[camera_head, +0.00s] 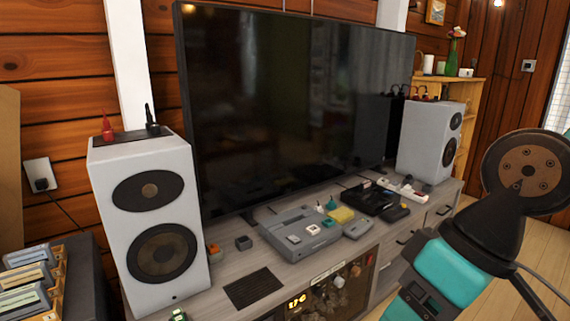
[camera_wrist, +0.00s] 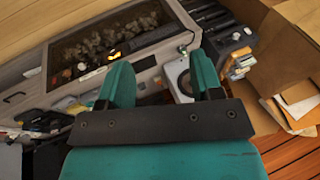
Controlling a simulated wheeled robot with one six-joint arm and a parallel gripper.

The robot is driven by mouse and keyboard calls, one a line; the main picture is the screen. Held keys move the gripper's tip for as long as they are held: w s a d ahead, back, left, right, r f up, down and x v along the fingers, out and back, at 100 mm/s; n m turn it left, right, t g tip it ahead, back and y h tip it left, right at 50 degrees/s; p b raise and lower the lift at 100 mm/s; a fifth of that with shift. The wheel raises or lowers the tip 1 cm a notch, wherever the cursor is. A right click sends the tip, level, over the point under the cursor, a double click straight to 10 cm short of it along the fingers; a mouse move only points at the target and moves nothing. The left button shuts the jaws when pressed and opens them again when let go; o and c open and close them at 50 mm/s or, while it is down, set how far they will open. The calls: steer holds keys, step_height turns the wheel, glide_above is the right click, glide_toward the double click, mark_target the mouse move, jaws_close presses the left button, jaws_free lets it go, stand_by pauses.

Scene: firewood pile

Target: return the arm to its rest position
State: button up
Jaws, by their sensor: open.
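My gripper (camera_wrist: 161,75) shows in the wrist view with its two teal fingers spread apart and nothing between them. Beyond the fingers is the grey cabinet (camera_wrist: 150,72) with its glass front. My teal and black arm (camera_head: 450,272) is at the lower right of the head view, in front of the cabinet's right part. The fingers cannot be made out in the head view.
The cabinet (camera_head: 215,294) carries a large black television (camera_head: 290,100), a left speaker (camera_head: 150,215), a right speaker (camera_head: 428,140) and a grey console (camera_head: 300,232). Cardboard boxes (camera_wrist: 285,45) stand at the right of the wrist view. Wooden floor (camera_head: 500,298) shows at the right.

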steer(key=s+d+r+p, duration=0.1)
steer(key=s+r+p, duration=0.2)
steer(key=r+p, duration=2.1)
steer(key=shift+r+p, duration=0.2)
steer(key=shift+p, duration=0.15)
steer(key=shift+d, duration=0.1)
